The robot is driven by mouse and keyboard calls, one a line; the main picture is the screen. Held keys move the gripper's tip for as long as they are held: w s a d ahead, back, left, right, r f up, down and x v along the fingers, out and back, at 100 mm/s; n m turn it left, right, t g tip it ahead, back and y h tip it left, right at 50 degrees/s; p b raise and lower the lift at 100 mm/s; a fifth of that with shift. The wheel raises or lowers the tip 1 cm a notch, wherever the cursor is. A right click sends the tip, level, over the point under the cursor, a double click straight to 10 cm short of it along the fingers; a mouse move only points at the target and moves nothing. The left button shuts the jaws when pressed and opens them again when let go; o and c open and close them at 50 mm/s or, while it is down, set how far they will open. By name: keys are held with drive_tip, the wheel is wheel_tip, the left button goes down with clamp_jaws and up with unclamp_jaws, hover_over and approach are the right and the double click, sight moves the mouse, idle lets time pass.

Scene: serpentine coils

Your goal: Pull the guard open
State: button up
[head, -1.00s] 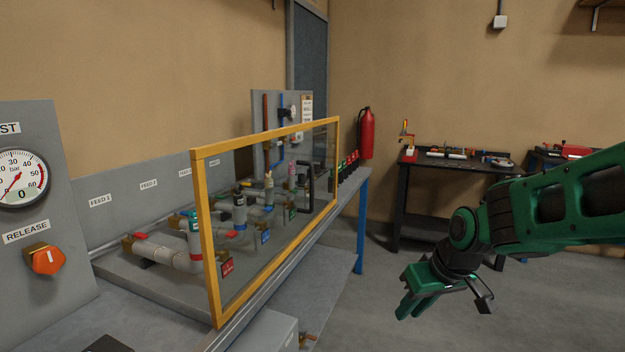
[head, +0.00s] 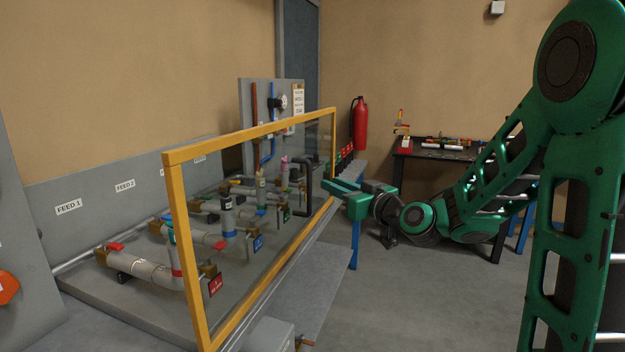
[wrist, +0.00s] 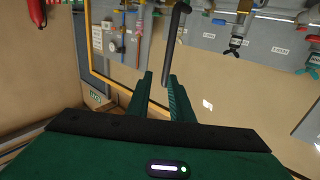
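The guard is a clear panel in a yellow frame (head: 188,240), standing upright along the front of the bench. It also shows in the wrist view, where its yellow frame (wrist: 108,82) is at the upper left. A black bar handle (head: 308,165) is on the panel near its far end. My gripper (head: 332,184) is just right of the handle in the head view, pointing at the panel. In the wrist view my gripper (wrist: 160,74) is open, and the handle (wrist: 177,40) runs down between its two green fingers. Contact with either finger cannot be seen.
Behind the panel are grey pipes (head: 155,270) with coloured valves and tags. A grey drawer or box (head: 268,335) juts out below the guard. A black workbench (head: 440,150) and a red extinguisher (head: 360,124) stand at the back.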

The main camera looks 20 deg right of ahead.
sight(311, 178)
drive_tip(key=x, duration=0.5)
drive_tip(key=a+x, duration=0.1)
drive_tip(key=x, duration=0.3)
drive_tip(key=shift+w+a, duration=0.15)
drive_tip(key=shift+a, duration=0.2)
